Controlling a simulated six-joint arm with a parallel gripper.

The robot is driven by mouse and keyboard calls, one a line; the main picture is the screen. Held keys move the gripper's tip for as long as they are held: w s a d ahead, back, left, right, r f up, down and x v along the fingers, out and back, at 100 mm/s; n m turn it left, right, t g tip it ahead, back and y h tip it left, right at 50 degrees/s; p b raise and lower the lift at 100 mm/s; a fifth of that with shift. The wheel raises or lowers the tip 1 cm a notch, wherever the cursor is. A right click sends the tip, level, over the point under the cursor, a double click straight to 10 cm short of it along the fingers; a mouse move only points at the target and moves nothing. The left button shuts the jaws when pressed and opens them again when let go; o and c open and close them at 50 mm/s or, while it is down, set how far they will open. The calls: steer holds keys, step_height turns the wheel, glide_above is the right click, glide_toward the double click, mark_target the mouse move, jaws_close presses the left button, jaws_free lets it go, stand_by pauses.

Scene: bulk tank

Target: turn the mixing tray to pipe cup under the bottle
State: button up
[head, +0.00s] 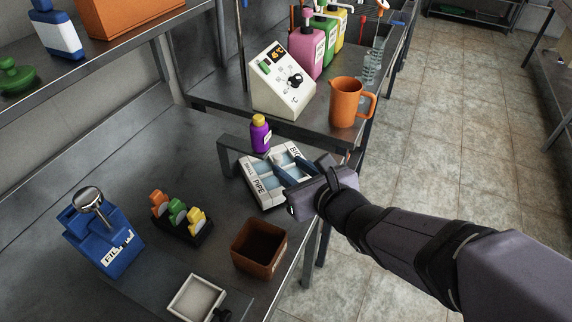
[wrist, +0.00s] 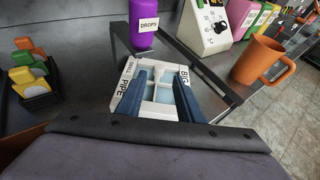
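The mixing tray (head: 272,201) is a white square block with pale blue cups, on the metal bench near its right edge. Its rim reads PIPE and SMALL on the left and BIG at the far right. The purple bottle (head: 260,137) with a yellow cap stands upright at the tray's far side, by a grey bracket; its DROPS label shows in the wrist view (wrist: 144,25). I cannot tell which cup lies under it. My gripper (wrist: 161,74) is over the tray, its two blue fingers apart. No held object shows between them; contact with the tray is unclear.
A brown square bin (head: 259,248), a rack of coloured clips (head: 181,218) and a blue FIL-labelled container (head: 103,240) stand to the left and front. A white control box (head: 283,83) and orange jug (head: 350,103) stand behind on another bench. Bare bench lies left of the tray.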

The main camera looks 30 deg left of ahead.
mark_target(278, 160)
steer(key=w+r+n+p, duration=0.1)
steer(key=w+p, duration=0.1)
steer(key=w+r+n+g+p, duration=0.1)
steer(key=w+n+p, duration=0.1)
steer(key=w+p, duration=0.1)
steer(key=w+a+r+n+g+p, duration=0.1)
steer(key=w+n+p, duration=0.1)
steer(key=p, duration=0.1)
steer(key=shift+w+a+y, duration=0.1)
steer(key=shift+w+y, duration=0.15)
steer(key=shift+y, duration=0.15)
steer(key=shift+d+f+n+g+p, duration=0.25)
steer(key=shift+n+g+p, duration=0.15)
steer(key=shift+g+p, duration=0.3)
steer(key=s+d+f+g+y+p, duration=0.1)
steer(key=s+d+f+n+g+p, duration=0.1)
steer(key=s+g, duration=0.1)
steer(key=shift+f+g+y+p, duration=0.15)
steer(key=shift+g+y+p, duration=0.15)
steer(key=shift+y+p, duration=0.1)
steer(key=shift+s+d+f+g, duration=0.15)
steer(key=shift+s+g, duration=0.25)
steer(key=shift+s, duration=0.1)
steer(key=shift+p+x, duration=1.05)
steer(key=shift+x, duration=2.65)
jaws_close()
